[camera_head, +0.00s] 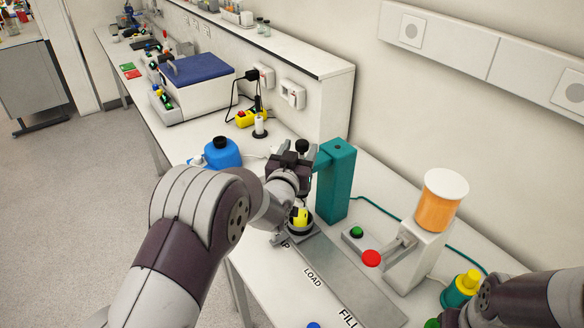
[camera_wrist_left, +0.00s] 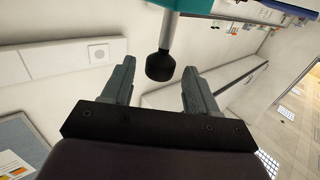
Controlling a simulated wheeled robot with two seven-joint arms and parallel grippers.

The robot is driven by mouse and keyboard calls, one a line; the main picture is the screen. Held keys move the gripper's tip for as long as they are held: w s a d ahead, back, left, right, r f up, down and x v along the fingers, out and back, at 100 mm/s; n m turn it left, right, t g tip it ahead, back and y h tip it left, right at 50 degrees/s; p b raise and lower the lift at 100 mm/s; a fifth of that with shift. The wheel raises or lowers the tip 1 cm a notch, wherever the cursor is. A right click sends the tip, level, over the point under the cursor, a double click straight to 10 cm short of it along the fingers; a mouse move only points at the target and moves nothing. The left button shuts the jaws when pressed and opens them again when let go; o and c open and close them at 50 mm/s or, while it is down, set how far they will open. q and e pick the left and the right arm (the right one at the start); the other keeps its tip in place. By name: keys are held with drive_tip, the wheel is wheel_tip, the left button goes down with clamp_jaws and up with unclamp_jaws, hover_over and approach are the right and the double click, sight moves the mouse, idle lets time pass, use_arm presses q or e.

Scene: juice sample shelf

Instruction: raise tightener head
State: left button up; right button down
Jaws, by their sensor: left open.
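The tightener is a teal column (camera_head: 336,180) standing on the bench, with a teal arm reaching left from its top. A black knob (camera_head: 302,145) shows beside that arm. In the left wrist view a black rounded knob (camera_wrist_left: 160,66) sits on a grey rod under a teal part. My left gripper (camera_head: 291,160) is beside the tightener's top. In the left wrist view its fingers (camera_wrist_left: 157,82) are open, with the knob in the gap between them and a little beyond the tips. A yellow-capped item (camera_head: 299,216) sits in a dark round holder below. My left arm partly hides the tightener.
A grey plate marked LOAD and FILL (camera_head: 330,272) runs forward along the bench. A dispenser with an orange tank (camera_head: 440,205), a red button (camera_head: 371,258) and a green button (camera_head: 356,232) stand right. The wall is close behind.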

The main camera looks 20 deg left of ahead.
use_arm(q)
drive_tip(key=s+b, duration=0.2)
drive_tip(key=s, duration=0.8)
drive_tip(key=shift+d+r, duration=0.1)
drive_tip(key=shift+r, duration=0.05)
drive_tip(key=shift+s, duration=0.1)
drive_tip(key=s+f+g, duration=1.1)
drive_tip(key=f, duration=0.3)
drive_tip(key=s+g, duration=0.5)
drive_tip(key=s, duration=0.5)
drive_tip(key=shift+s+d+f+g, duration=0.2)
drive_tip(key=shift+d+g, duration=0.1)
drive_tip(key=shift+g, duration=0.1)
drive_tip(key=shift+r, duration=0.1)
